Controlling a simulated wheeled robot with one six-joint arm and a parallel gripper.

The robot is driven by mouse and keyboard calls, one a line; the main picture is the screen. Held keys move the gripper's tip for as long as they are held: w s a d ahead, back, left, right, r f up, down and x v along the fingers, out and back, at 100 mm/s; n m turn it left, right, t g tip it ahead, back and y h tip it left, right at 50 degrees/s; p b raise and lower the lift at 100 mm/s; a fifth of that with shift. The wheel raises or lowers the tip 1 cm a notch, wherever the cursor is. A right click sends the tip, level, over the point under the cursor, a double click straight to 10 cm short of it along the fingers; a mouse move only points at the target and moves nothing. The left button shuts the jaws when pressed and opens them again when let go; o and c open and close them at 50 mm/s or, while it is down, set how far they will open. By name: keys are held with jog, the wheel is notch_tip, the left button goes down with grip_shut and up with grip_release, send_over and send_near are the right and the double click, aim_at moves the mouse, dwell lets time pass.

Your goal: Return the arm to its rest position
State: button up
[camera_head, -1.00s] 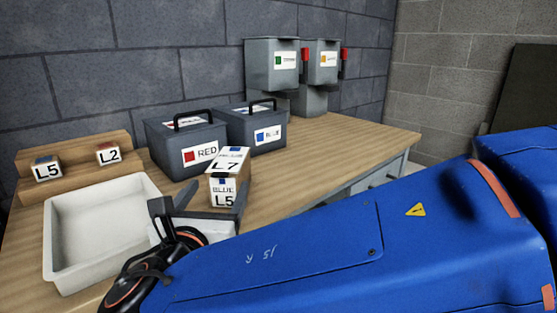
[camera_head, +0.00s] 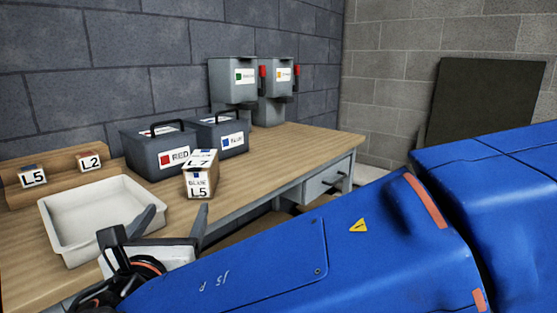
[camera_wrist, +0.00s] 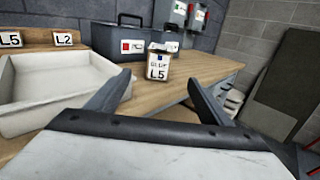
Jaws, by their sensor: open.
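My gripper (camera_head: 174,218) is open and empty at the front edge of the table, with my blue arm reaching in from the right. In the wrist view its two dark fingers (camera_wrist: 158,92) stand wide apart with nothing between them. Beyond them, a block marked BLUE L5 (camera_head: 199,185) stands on the table, with a face marked L7 on top (camera_head: 199,160). The same block shows in the wrist view (camera_wrist: 157,66). The fingers look apart from it.
A white tray (camera_head: 53,235) lies left of my gripper. Blocks L5 (camera_head: 33,177) and L2 (camera_head: 89,162) sit on a wooden rack. Boxes marked RED (camera_head: 148,150) and BLUE (camera_head: 217,134) stand behind. Grey bins (camera_head: 232,80) are at the back. A dark panel (camera_head: 484,103) leans at right.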

jog(key=w+d+f+m+g+h, duration=0.2)
jog(key=w+d+f+m+g, duration=0.15)
jog(key=d, duration=0.65)
jog(key=w+d+f+m+g+h, duration=0.25)
jog(key=d+m, duration=0.25)
jog(key=d, duration=0.5)
jog(key=w+d+f+m+g+h, duration=0.2)
jog(key=d+m, duration=0.3)
jog(key=d, duration=0.6)
jog(key=s+d+f+m+g, duration=0.2)
jog(key=s+d+f+m, duration=0.15)
jog(key=d, duration=0.35)
jog(key=s+d+f+m+g, duration=0.2)
jog(key=s+d+f+m, duration=0.1)
jog(key=d+m, duration=0.25)
jog(key=s+d+f+m+y, duration=0.2)
jog(key=s+m, duration=0.3)
jog(key=m, duration=0.2)
jog(key=s+d+f+m+g+y, duration=0.1)
jog(key=s+d+f+m+y, duration=0.1)
jog(key=s+m, duration=0.3)
jog(key=shift+s+d+f+m+y, duration=0.35)
jog(key=shift+d+m+y, duration=0.3)
jog(key=shift+m, duration=0.5)
